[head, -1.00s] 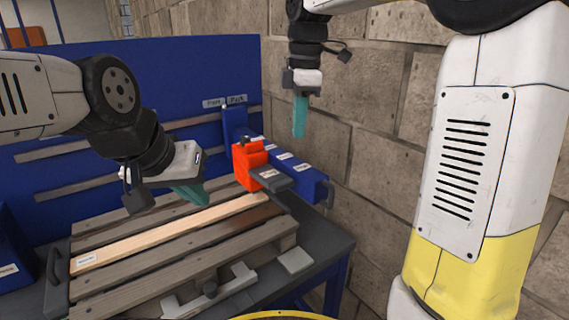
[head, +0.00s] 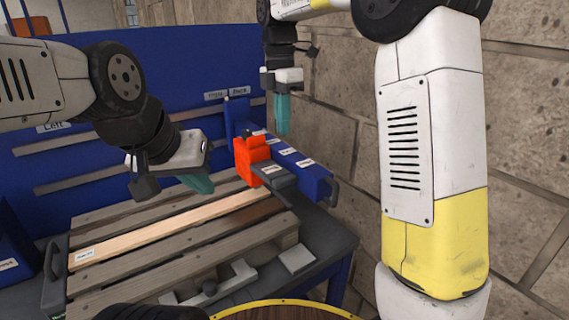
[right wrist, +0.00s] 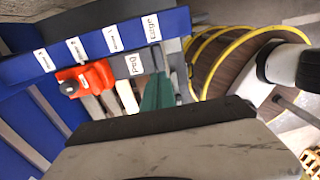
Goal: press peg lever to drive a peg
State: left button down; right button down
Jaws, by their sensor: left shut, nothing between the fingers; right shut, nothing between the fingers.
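An orange-red peg unit (head: 250,160) stands at the far right corner of the pallet, with a dark knob on top. A grey lever plate (head: 275,174) juts from its front right side; in the right wrist view the plate (right wrist: 133,66) carries a label that seems to read "Peg". My right gripper (head: 283,115) is shut and empty, pointing down above and behind the unit in the picture, apart from the lever. Its teal fingers (right wrist: 158,92) show beside the lever plate in the right wrist view. My left gripper (head: 200,184) is shut and empty above the pallet, left of the unit.
A slatted wooden pallet (head: 150,255) with one pale board (head: 170,226) lies on a dark bench. A blue labelled bin row (head: 300,163) stands right of the unit, near the stone wall (head: 345,150). A blue panel (head: 60,90) rises behind. A yellow-rimmed round top (head: 285,308) is in front.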

aim_at(286, 178)
jog(key=f, duration=1.2)
jog(key=shift+s+d+f, duration=0.1)
jog(key=shift+s+d, duration=0.15)
jog(key=shift+s, duration=0.1)
jog(key=shift+s+f, duration=0.1)
